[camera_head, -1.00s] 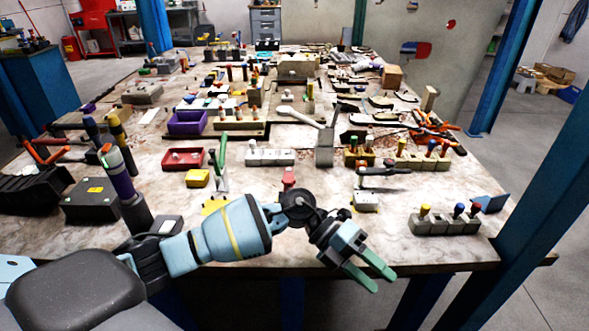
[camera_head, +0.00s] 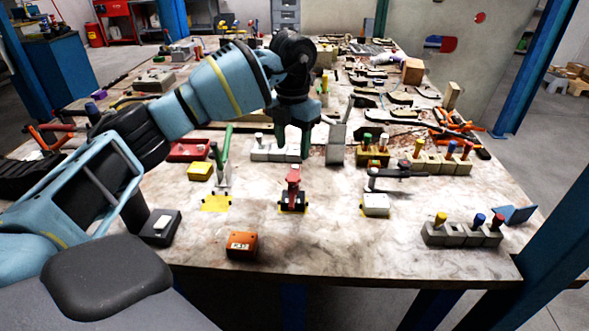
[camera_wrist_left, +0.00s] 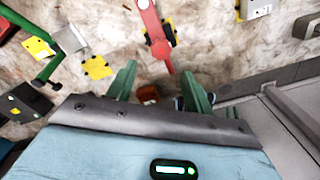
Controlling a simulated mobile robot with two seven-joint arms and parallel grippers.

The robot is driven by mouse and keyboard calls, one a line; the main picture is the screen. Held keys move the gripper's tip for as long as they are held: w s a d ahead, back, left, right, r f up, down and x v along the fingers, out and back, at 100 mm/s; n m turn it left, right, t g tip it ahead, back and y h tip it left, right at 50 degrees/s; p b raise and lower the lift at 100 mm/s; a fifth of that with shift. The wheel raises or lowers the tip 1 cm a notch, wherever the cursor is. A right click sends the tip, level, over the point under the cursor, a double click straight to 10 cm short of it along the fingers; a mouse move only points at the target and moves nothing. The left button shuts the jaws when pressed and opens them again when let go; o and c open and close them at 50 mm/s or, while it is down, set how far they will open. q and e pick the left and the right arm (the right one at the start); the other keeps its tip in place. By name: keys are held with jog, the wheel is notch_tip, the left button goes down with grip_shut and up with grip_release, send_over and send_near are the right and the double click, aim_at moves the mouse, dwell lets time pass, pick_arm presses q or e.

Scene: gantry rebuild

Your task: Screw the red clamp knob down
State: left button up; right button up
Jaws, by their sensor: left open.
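A red toggle clamp (camera_head: 293,184) stands on a yellow-marked spot near the front middle of the table; a separate knob on it is too small to make out. The clamp also shows in the left wrist view (camera_wrist_left: 153,28), its red arm pointing toward my fingers. My left gripper (camera_head: 306,150) is open and empty, pointing down, and appears just above and behind the clamp in the head view. In the left wrist view its green fingers (camera_wrist_left: 158,76) are spread, with the tip of the red arm between them in the picture. Their height gap is unclear. My right gripper is out of view.
A green-handled clamp (camera_head: 223,165) stands left and a black-handled clamp (camera_head: 377,200) right. An orange box (camera_head: 241,245) lies in front. A block with coloured pegs (camera_head: 460,235) sits at right. Table between these is clear.

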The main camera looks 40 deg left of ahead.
aim_at(293, 177)
pick_arm(q)
jog(key=shift+f, duration=3.9)
jog(key=shift+c, duration=0.2)
jog(key=c, duration=0.8)
